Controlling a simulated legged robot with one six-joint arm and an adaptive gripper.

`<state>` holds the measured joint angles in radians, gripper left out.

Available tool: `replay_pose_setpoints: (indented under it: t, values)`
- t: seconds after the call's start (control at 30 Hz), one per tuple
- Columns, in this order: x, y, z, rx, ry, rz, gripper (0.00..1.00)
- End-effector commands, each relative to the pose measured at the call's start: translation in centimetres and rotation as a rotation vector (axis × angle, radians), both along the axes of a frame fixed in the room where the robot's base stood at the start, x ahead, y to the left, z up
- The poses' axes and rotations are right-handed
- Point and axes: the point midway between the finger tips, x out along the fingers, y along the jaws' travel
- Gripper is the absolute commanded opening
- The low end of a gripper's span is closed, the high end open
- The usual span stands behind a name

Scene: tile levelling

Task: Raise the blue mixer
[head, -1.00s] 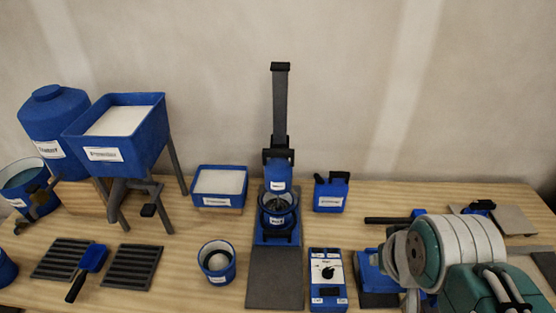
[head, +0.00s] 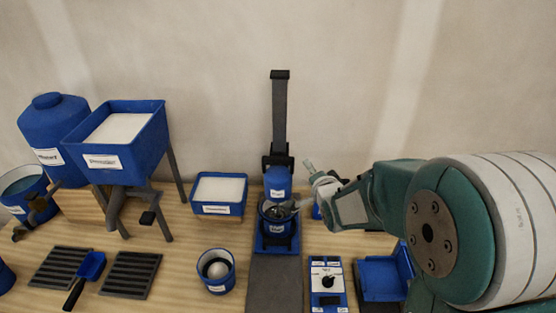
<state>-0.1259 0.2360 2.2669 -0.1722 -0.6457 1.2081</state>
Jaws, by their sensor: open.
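The blue mixer (head: 277,181) is a blue motor head with a white label on a tall dark upright column (head: 279,120). It stands at the middle of the table, low over a blue bucket (head: 275,235) on the mixer's base. My gripper (head: 296,205) is just right of the mixer head, at the upper right of the bucket rim. It is open, with no object visible in it. It is small and blurred here, so I cannot tell whether it touches the mixer.
A control box with a dial (head: 328,283) sits right of the dark base plate (head: 275,283). A white-filled tray (head: 219,189) and small bucket (head: 216,270) stand to the left. Farther left are a hopper (head: 120,140) and a blue tank (head: 52,125). My arm covers much of the right side.

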Motion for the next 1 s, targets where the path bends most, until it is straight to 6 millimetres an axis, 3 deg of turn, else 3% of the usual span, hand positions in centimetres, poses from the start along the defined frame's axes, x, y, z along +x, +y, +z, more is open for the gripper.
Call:
replay_pose_setpoints:
  t: [0.03, 0.2, 0.37, 0.63, 1.0]
  values:
    - [0.8, 0.9, -1.4, 0.067, -0.016, 0.008, 0.66]
    - [2.4, 3.5, -4.6, 0.320, -0.084, 0.042, 0.66]
    - [2.7, 5.0, -6.4, 0.486, -0.117, 0.076, 0.66]
    - [4.0, 5.9, -6.6, 0.535, -0.131, 0.089, 0.66]
    - [10.1, 8.4, -6.6, 0.534, -0.131, 0.088, 0.66]
